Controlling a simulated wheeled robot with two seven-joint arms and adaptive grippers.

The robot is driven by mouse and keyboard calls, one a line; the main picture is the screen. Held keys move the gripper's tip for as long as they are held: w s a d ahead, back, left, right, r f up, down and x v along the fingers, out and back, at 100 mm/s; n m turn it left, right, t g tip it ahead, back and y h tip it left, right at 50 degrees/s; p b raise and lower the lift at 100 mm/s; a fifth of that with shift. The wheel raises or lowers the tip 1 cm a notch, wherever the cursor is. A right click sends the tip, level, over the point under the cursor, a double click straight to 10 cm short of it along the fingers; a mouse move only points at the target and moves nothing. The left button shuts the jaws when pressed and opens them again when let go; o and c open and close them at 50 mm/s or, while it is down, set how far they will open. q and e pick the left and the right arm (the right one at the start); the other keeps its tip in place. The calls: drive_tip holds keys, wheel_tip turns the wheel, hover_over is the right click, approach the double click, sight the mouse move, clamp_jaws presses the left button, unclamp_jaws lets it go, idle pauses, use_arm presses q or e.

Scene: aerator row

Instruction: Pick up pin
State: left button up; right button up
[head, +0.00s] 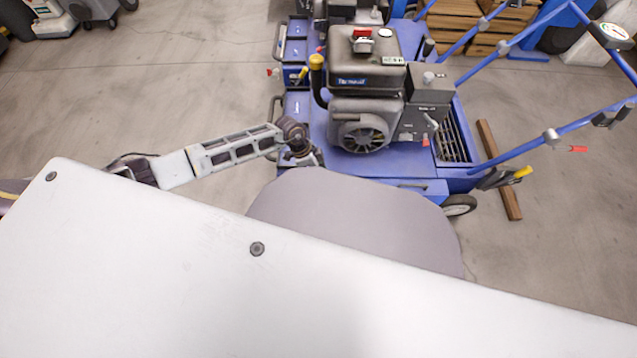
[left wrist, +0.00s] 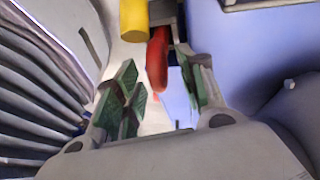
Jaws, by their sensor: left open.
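In the left wrist view, a red rounded piece (left wrist: 157,58), which may be the pin, hangs beside a yellow cylinder (left wrist: 133,20). My left gripper (left wrist: 163,88) is open, its green-padded fingers on either side of the red piece's lower end in the picture. I cannot tell whether they touch it. In the head view my left arm reaches to the near left part of the blue aerator (head: 318,130), and the fingers are hidden there. My right gripper is not in view.
An engine (head: 365,90) sits on the aerator, with blue handlebars (head: 505,48) to the right. A wooden beam (head: 500,170) lies on the floor beside it. Pallets (head: 465,25) stand behind. The floor (head: 150,95) at left is clear.

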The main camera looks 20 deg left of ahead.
use_arm(q)
clamp_jaws()
idle(0.3)
drive_tip(key=shift+r, duration=0.1)
drive_tip(key=shift+r+p, duration=0.6)
drive_tip(key=shift+r, duration=0.45)
wheel_tip(320, 180, up, 5)
drive_tip(key=shift+f+p, duration=0.1)
drive_tip(key=shift+p, duration=1)
wheel_tip(320, 180, up, 11)
drive_tip(key=p, duration=0.4)
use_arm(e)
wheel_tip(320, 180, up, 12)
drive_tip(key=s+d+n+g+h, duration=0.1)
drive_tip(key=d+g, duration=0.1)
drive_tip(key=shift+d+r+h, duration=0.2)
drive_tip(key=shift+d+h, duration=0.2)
